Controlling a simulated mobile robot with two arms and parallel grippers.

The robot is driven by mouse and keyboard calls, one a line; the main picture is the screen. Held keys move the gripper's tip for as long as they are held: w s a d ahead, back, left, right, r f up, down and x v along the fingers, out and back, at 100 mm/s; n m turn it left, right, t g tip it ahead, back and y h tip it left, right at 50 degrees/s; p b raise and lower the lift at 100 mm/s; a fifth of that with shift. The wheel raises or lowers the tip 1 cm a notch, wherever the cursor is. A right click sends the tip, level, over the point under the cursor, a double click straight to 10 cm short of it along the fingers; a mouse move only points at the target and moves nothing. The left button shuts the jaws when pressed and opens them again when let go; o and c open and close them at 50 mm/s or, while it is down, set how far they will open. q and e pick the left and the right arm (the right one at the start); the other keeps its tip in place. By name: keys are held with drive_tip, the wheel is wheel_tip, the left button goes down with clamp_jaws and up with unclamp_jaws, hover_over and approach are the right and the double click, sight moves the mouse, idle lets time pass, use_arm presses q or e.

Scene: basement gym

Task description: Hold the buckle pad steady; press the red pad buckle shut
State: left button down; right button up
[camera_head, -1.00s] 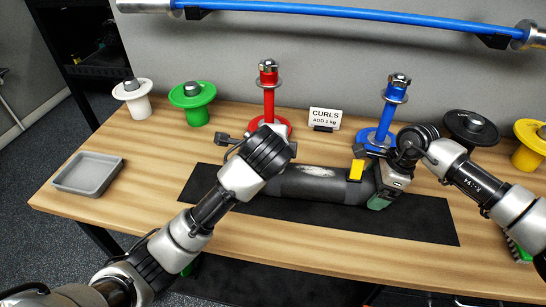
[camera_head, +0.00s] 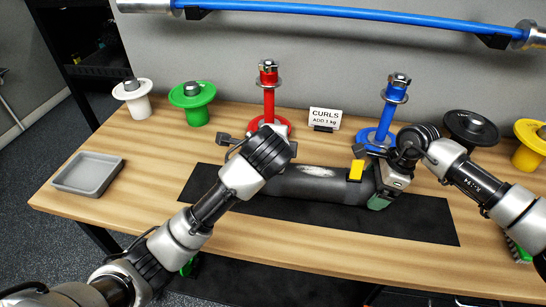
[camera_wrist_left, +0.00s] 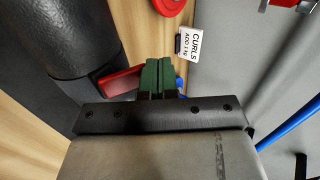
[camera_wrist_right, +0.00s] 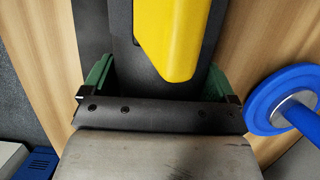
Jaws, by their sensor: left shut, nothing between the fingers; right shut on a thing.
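The buckle pad (camera_head: 308,182) is a dark grey roll with a worn pale patch, lying on the black mat. My right gripper (camera_head: 382,192) is shut around its right end; in the right wrist view its green fingers sit on both sides of the dark pad (camera_wrist_right: 123,50). A yellow buckle (camera_head: 356,170) stands on the pad near that gripper. The red buckle (camera_wrist_left: 120,82) shows in the left wrist view beside the pad's left end. My left gripper (camera_wrist_left: 157,75) is shut and empty, its fingers just right of the red buckle. Contact cannot be told. My left wrist hides the red buckle in the head view.
A red post (camera_head: 268,95) and a blue post (camera_head: 388,105) stand behind the pad, with a CURLS card (camera_head: 325,119) between. White, green, black and yellow weights stand along the back. A grey tray (camera_head: 88,174) is at left. The black mat (camera_head: 420,222) is bare at front.

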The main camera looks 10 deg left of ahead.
use_arm(q)
drive_tip(key=shift+s+f, duration=0.15)
idle(0.6)
drive_tip(key=shift+s+d+f, duration=0.1)
drive_tip(key=shift+s+f, duration=0.2)
drive_tip(key=shift+s, duration=0.25)
drive_tip(key=shift+s+f, duration=0.15)
drive_tip(key=shift+f, duration=0.1)
drive_tip(key=s+r, duration=0.3)
drive_tip(key=r, duration=0.4)
drive_tip(key=s+r, duration=0.3)
drive_tip(key=r, duration=0.4)
drive_tip(key=shift+s, duration=0.4)
drive_tip(key=c, duration=1.8)
unclamp_jaws()
